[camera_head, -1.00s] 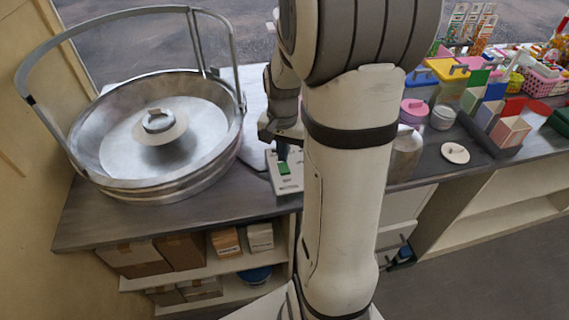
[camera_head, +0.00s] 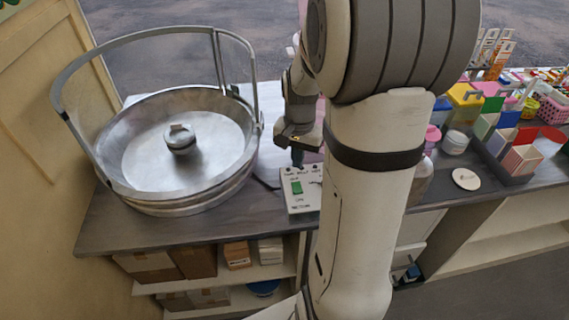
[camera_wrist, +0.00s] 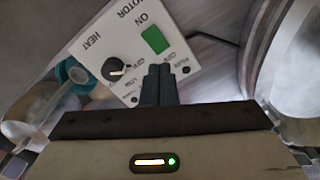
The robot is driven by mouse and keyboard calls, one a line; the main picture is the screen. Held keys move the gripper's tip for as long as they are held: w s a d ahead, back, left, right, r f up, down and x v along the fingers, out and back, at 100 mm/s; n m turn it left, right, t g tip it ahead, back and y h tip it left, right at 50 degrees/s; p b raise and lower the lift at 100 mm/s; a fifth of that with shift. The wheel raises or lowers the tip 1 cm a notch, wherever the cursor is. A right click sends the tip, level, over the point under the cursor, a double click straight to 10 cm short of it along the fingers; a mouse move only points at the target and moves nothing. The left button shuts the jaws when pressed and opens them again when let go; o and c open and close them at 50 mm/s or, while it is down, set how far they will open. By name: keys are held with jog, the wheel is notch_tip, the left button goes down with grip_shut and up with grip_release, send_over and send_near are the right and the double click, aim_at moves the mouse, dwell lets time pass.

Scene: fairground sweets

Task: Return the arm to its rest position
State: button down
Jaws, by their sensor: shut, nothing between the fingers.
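My gripper (camera_head: 297,157) hangs above the white control box, with its dark fingers together and empty. In the wrist view my gripper (camera_wrist: 158,82) also shows shut, its fingertips in front of the lower edge of the control box (camera_wrist: 134,42). The box carries a green switch and a black knob, with words such as MOTOR, HEAT and ON. In the head view the control box (camera_head: 302,198) stands on the counter, its green switch (camera_head: 297,187) below the fingertips with a visible gap. My arm rises in front of the counter and hides part of it.
A wide metal pan (camera_head: 150,196) with a tall hoop guard stands left of the box on the dark counter (camera_head: 235,215). Shelves below hold cartons.

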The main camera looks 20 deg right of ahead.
jog(key=s+a+r+n+t, duration=0.3)
jog(key=s+a+r+n, duration=0.6)
jog(key=s+a, duration=0.3)
jog(key=shift+s, duration=0.2)
